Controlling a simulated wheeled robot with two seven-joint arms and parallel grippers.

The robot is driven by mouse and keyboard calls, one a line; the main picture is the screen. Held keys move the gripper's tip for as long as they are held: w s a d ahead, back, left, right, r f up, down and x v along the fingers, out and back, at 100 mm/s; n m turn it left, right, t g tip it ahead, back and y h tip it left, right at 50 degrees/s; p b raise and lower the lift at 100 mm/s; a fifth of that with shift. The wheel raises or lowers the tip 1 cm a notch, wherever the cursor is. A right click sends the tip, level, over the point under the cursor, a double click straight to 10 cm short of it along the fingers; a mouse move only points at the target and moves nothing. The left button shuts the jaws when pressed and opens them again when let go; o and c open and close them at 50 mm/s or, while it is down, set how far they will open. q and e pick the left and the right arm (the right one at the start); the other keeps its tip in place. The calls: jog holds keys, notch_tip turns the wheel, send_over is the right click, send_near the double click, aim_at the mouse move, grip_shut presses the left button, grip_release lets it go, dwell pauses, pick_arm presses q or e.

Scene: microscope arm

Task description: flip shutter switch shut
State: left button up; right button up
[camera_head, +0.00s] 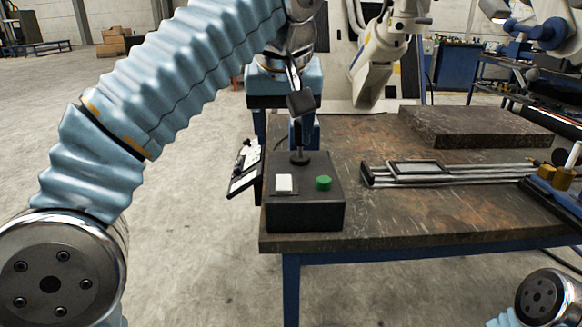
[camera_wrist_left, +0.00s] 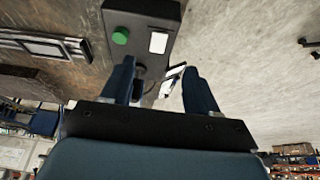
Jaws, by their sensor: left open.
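A black control box (camera_head: 305,215) stands on the table's near left corner. Its top has a white switch (camera_head: 284,184), a green button (camera_head: 323,183) and, farther back, an upright black lever (camera_head: 300,103) with a block-like head. I cannot tell from looks which is the shutter switch. The box also shows in the left wrist view, with the white switch (camera_wrist_left: 158,43) and green button (camera_wrist_left: 120,36). My left gripper (camera_head: 281,147) is open and empty behind the box, fingers pointing down. One finger is behind the lever, the other is left of the table edge. My right gripper is out of view.
The brown table (camera_head: 400,215) is bare right of the box. A metal frame (camera_head: 430,172) and a dark slab (camera_head: 470,127) lie farther right. A white jointed arm (camera_head: 385,60) stands behind the table. A white-and-black item (camera_head: 244,170) is at its left edge.

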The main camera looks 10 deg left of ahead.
pick_arm(q)
send_near(284, 188)
jog(key=x, duration=0.7)
jog(key=shift+w+f, duration=0.15)
jog(key=shift+f, duration=0.15)
